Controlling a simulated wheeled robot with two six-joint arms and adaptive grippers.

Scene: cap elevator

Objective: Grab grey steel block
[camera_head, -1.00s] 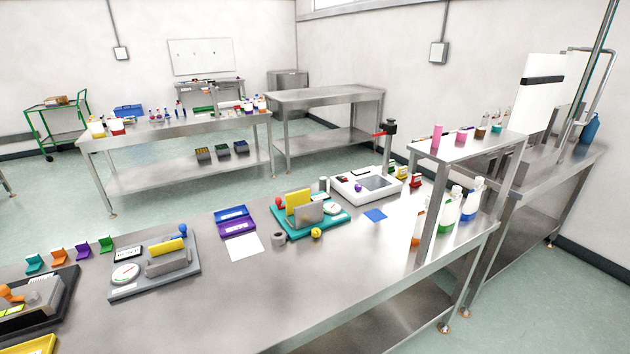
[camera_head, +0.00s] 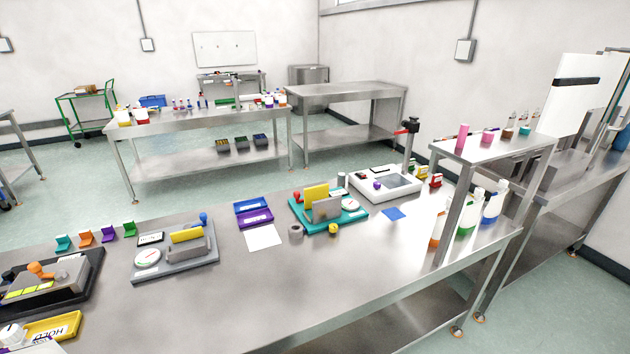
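A grey steel-looking block (camera_head: 327,210) stands upright on a teal fixture plate (camera_head: 352,221), in front of a yellow block (camera_head: 315,196). A second grey block (camera_head: 185,257) sits on a grey fixture plate (camera_head: 200,263) further left, with a yellow piece (camera_head: 186,234) behind it. I cannot tell which of the two is the named steel block. Both rest on the near steel table. Neither of my grippers is in view, and nothing touches either block.
The near steel table (camera_head: 330,285) has clear room at its front. A black fixture tray (camera_head: 75,289) and a yellow HOLD tray (camera_head: 64,325) are at left. A white device (camera_head: 365,189) and a raised shelf (camera_head: 480,152) with bottles beneath stand at right.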

